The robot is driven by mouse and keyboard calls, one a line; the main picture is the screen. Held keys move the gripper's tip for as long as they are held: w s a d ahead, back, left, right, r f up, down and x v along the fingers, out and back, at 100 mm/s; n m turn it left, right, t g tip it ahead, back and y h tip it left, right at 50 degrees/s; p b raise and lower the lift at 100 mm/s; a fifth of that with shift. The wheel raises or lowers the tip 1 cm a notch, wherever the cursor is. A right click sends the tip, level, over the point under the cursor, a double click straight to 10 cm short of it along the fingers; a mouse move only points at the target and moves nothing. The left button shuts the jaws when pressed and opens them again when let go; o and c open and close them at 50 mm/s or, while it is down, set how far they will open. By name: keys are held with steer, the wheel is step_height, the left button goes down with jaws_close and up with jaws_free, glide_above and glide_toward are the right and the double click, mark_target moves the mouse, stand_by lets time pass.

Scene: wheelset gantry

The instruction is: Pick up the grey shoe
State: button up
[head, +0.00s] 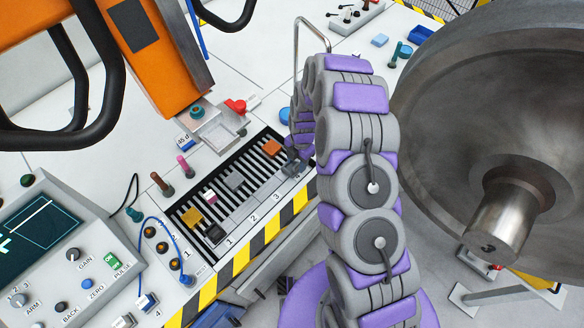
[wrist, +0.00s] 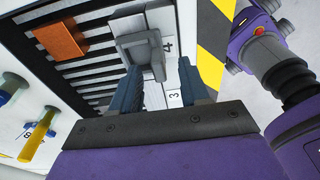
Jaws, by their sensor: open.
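A grey shoe (wrist: 129,48) with a raised loop lies by the number 4 on the rack, just ahead of my gripper (wrist: 158,70) in the wrist view. My gripper's two dark blue fingers are open, one on each side of the shoe's near end. I cannot tell whether they touch it. In the head view my gripper (head: 297,156) is low over the rack's right end, and its arm hides part of that area. Another grey block (head: 234,181) lies on the slatted rack (head: 252,168) further left.
An orange block (wrist: 61,39) lies on the slats close to the grey shoe. A yellow block (head: 192,218) and a black block (head: 214,234) sit at the rack's left end. A large metal wheel (head: 470,120) stands right of my arm. Pegs stand left of the rack.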

step_height(320, 180, down, 2)
steer(key=shift+f, duration=0.15)
steer(key=shift+a, duration=0.15)
steer(key=shift+c, duration=0.3)
steer(key=shift+a, duration=0.1)
steer(key=shift+c, duration=0.7)
steer(key=c, duration=0.6)
steer(key=shift+r, duration=0.2)
